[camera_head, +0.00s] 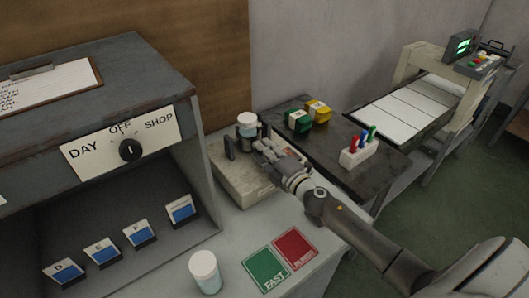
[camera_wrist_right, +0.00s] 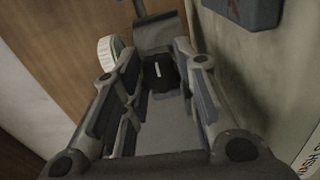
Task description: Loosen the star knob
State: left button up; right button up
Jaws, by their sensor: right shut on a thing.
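The star knob (camera_wrist_right: 160,76) shows in the right wrist view as a dark knob with a pale mark, between the two fingers. My right gripper (camera_head: 262,147) is shut on it at the clamp fixture, a pale box (camera_head: 238,178) with dark uprights. In the head view the gripper hides the knob. A white-lidded jar (camera_head: 247,126) stands upright at the fixture, just beyond the fingers; its lid also shows in the right wrist view (camera_wrist_right: 107,50), beside the left finger. My left gripper is not in view.
A second white-lidded jar (camera_head: 205,271) stands on the front bench, left of a green card (camera_head: 266,271) and a red card (camera_head: 294,249). A dark side table (camera_head: 335,133) holds green and yellow boxes and a pen holder (camera_head: 360,154). A dial cabinet (camera_head: 130,60) stands left.

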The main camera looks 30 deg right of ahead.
jog(key=n, duration=0.4)
jog(key=shift+n, duration=0.3)
jog(key=n, duration=0.3)
jog(key=shift+r+n, duration=0.1)
jog(key=shift+n, duration=0.2)
jog(key=n, duration=0.4)
jog(key=shift+n, duration=2.2)
jog(key=o, duration=1.1)
jog(key=shift+c, duration=0.2)
